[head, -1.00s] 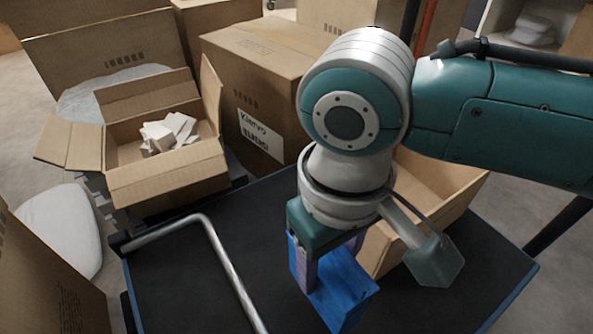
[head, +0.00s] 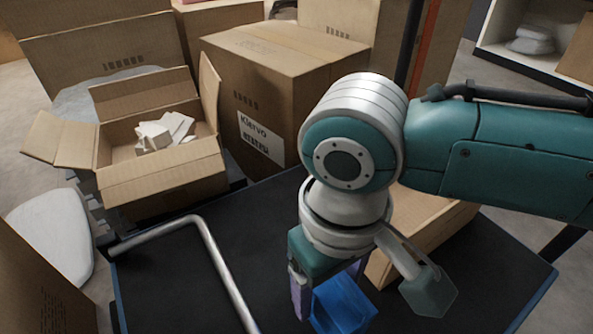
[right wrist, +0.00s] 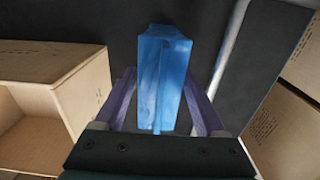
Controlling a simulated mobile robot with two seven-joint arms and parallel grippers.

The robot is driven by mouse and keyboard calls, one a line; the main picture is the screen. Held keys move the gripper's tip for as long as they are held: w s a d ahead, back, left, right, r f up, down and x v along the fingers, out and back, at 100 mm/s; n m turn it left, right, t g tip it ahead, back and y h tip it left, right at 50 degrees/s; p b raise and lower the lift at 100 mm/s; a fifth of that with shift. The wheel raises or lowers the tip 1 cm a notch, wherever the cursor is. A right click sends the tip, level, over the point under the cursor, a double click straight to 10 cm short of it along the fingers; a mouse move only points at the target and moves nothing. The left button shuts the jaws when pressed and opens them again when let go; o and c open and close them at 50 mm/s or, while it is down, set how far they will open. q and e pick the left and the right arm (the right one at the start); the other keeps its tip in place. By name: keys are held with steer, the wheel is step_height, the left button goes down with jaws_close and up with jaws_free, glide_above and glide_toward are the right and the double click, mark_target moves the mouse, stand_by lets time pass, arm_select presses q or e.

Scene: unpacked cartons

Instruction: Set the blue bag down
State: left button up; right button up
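The blue bag (head: 343,306) stands on the dark cart deck (head: 185,285), partly under my right gripper (head: 328,288) and cut by the lower picture edge. In the right wrist view, the bag (right wrist: 162,75) lies between the two purple fingers of my right gripper (right wrist: 160,82). The fingers are spread, with a gap showing beside the bag, so the gripper is open. The contact under the bag is hidden. My left gripper is out of view.
An open carton (head: 425,225) stands right behind the bag; it also shows in the right wrist view (right wrist: 70,75). A bent metal rail (head: 222,270) crosses the deck to the left. An open carton with white pieces (head: 165,180) and a large closed carton (head: 275,80) stand behind.

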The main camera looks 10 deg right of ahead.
steer(key=shift+o, duration=0.8)
steer(key=shift+r, duration=0.3)
step_height(320, 180, up, 12)
steer(key=p, duration=0.9)
steer(key=shift+f, duration=0.1)
steer(key=s+a+r+t+y, duration=0.2)
steer(key=s+a+y, duration=0.2)
steer(key=s, duration=0.2)
steer(key=s+d+r+m+t+h, duration=0.1)
steer(key=s+d, duration=0.5)
steer(key=d, duration=0.8)
steer(key=m+h, duration=0.1)
steer(key=h, duration=0.1)
steer(key=shift+r+t+h, duration=0.2)
steer(key=shift+t+h, duration=0.1)
steer(key=shift+h, duration=0.1)
